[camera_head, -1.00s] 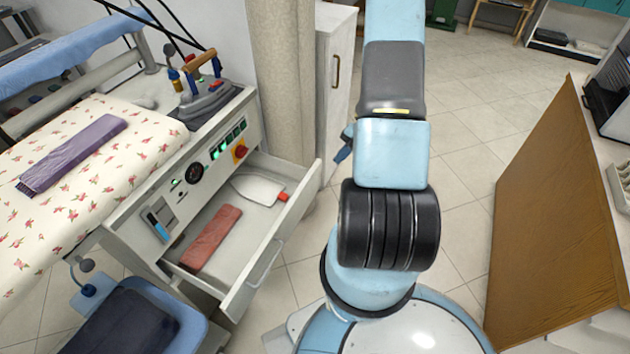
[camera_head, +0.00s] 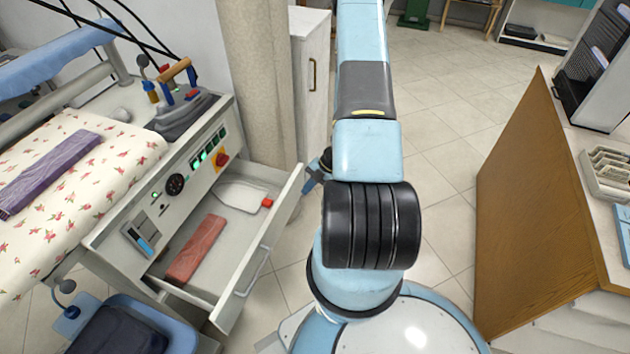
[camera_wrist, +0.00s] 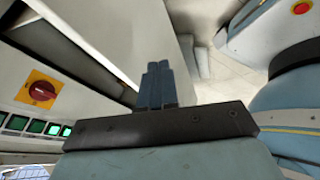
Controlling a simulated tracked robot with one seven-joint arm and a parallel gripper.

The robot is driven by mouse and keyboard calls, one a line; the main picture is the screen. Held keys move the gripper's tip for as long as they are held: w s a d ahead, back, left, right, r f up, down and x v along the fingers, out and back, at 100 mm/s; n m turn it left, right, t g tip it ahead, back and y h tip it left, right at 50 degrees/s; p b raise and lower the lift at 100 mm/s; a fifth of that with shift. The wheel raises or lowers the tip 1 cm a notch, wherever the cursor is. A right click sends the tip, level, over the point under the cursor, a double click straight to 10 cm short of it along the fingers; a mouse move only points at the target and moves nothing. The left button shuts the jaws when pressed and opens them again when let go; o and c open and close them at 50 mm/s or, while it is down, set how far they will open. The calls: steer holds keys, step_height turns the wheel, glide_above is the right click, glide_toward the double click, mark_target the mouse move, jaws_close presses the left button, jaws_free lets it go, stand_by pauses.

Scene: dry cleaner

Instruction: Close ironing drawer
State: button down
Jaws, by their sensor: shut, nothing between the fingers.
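The ironing drawer (camera_head: 284,214) stands open, pulled out of the white ironing unit below its control panel. A red cloth-like block (camera_head: 196,249) and a pale flat piece with a red end (camera_head: 240,196) lie inside. Its front has a metal handle (camera_head: 254,274). My gripper (camera_head: 312,176) is mostly hidden behind my arm in the head view; its blue fingers show beside the drawer front's far corner. In the wrist view the fingers (camera_wrist: 156,70) are together and empty, over a white panel that looks like the drawer front (camera_wrist: 135,32). I cannot tell whether they touch it.
An iron (camera_head: 182,108) stands on the unit above the panel with the red knob (camera_head: 222,159). A white cabinet (camera_head: 312,70) is behind the drawer. A wooden counter (camera_head: 520,190) stands on the right.

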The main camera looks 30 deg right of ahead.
mark_target(290, 194)
steer(key=shift+w+a+r, duration=0.1)
steer(key=shift+w+a, duration=0.4)
steer(key=shift+w, duration=0.25)
steer(key=shift+w+a+r, duration=0.1)
steer(key=shift+w+a, duration=0.35)
steer(key=shift+w, duration=0.25)
